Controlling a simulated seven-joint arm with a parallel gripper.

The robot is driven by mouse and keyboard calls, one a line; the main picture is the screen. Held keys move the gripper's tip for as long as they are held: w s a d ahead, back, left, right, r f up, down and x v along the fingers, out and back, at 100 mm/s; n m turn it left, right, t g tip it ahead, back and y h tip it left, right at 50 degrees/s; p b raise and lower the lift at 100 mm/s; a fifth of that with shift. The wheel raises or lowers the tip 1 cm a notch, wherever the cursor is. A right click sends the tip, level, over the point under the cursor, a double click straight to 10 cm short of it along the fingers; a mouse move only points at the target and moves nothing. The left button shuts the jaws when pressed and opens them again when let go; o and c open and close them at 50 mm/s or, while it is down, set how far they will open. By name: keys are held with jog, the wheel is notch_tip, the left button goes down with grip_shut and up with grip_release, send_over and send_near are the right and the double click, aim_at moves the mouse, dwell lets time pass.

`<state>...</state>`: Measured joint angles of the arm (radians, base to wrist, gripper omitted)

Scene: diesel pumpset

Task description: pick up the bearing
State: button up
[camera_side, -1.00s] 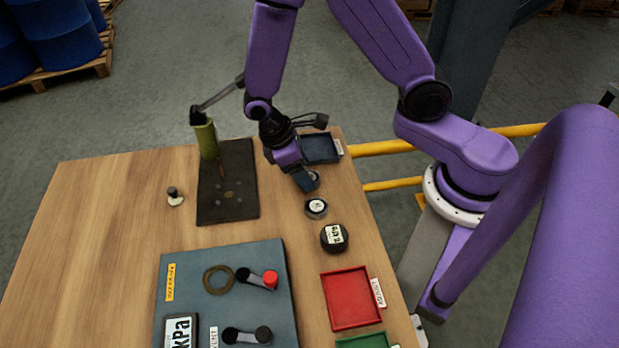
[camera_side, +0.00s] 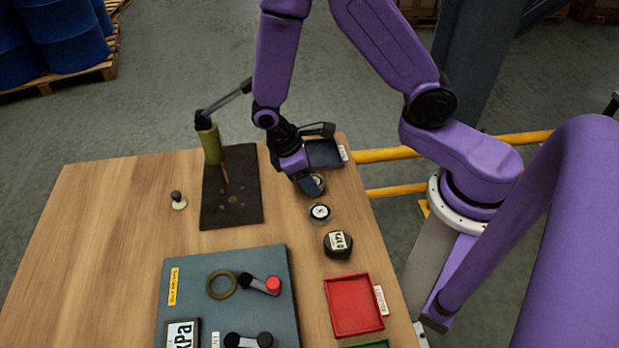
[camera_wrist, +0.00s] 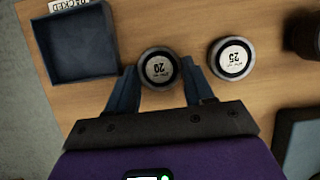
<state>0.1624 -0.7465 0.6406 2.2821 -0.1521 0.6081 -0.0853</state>
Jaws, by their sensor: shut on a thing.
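A second bearing (camera_wrist: 232,58) marked 25 stands apart, to the right in the wrist view. It also shows in the side view (camera_side: 320,212), nearer the camera. I cannot tell any gap under the held bearing.
A dark blue tray (camera_wrist: 75,45) lies left of the bearing in the wrist view. The side view shows a dark round gauge (camera_side: 337,245), a red tray (camera_side: 353,305), a blue-grey panel (camera_side: 190,290) and a dark mat with a green lever press (camera_side: 210,145). The table's left is mostly clear.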

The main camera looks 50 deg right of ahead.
jog(key=shift+r, duration=0.7)
jog(key=s+d+r, duration=0.3)
jog(key=s+r, duration=0.8)
jog(key=s, duration=0.2)
jog(key=shift+s+d, duration=0.15)
jog(key=shift+s, duration=0.15)
jog(key=shift+r, duration=0.1)
dwell(0.9)
jog(key=w+a+f, duration=0.2)
jog(key=w+a, duration=0.6)
jog(key=w, duration=0.4)
jog(key=w+a+f, duration=0.1)
jog(key=w+a, duration=0.8)
jog(key=w, duration=0.4)
jog(key=shift+f, duration=0.4)
